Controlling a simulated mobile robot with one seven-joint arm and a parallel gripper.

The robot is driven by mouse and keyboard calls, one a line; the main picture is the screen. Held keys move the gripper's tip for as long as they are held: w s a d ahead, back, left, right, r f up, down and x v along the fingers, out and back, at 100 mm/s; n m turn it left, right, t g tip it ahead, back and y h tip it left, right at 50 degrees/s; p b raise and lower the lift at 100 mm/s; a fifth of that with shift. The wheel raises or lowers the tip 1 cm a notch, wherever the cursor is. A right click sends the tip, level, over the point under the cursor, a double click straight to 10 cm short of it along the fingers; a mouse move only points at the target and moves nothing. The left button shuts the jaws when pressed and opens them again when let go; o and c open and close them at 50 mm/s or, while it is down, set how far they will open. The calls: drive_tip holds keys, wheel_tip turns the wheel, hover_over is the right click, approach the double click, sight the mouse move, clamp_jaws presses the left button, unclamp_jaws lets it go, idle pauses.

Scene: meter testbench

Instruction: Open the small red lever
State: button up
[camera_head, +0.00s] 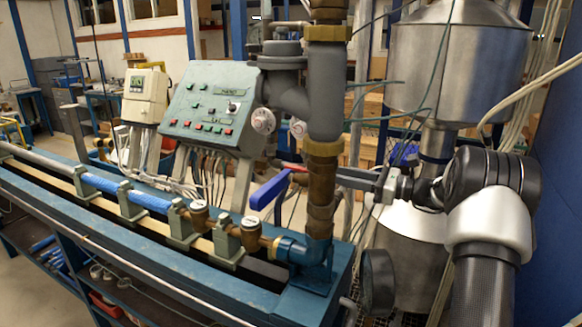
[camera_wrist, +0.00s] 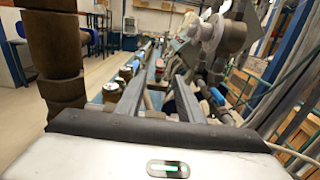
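A small red lever (camera_head: 292,167) shows just left of the vertical brass pipe, above the larger blue lever (camera_head: 270,190). Only a short piece of the red lever is visible; the pipe hides part of that area. My gripper (camera_head: 345,176) comes in from the right at about the red lever's height, and its fingertips meet the pipe's outline in the head view. I cannot tell whether it touches anything. In the wrist view, the two fingers of my gripper (camera_wrist: 160,77) are apart with nothing held between them.
The thick vertical pipe (camera_head: 323,190) stands between the levers and my arm. A green control panel (camera_head: 210,105) stands behind the blue bench (camera_head: 150,255). A steel tank (camera_head: 430,60) and hanging cables are close to my arm.

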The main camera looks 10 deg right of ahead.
sight(294, 166)
drive_tip(key=x, duration=1.4)
drive_tip(key=shift+w+a, duration=0.2)
drive_tip(key=shift+a, duration=0.1)
clamp_jaws()
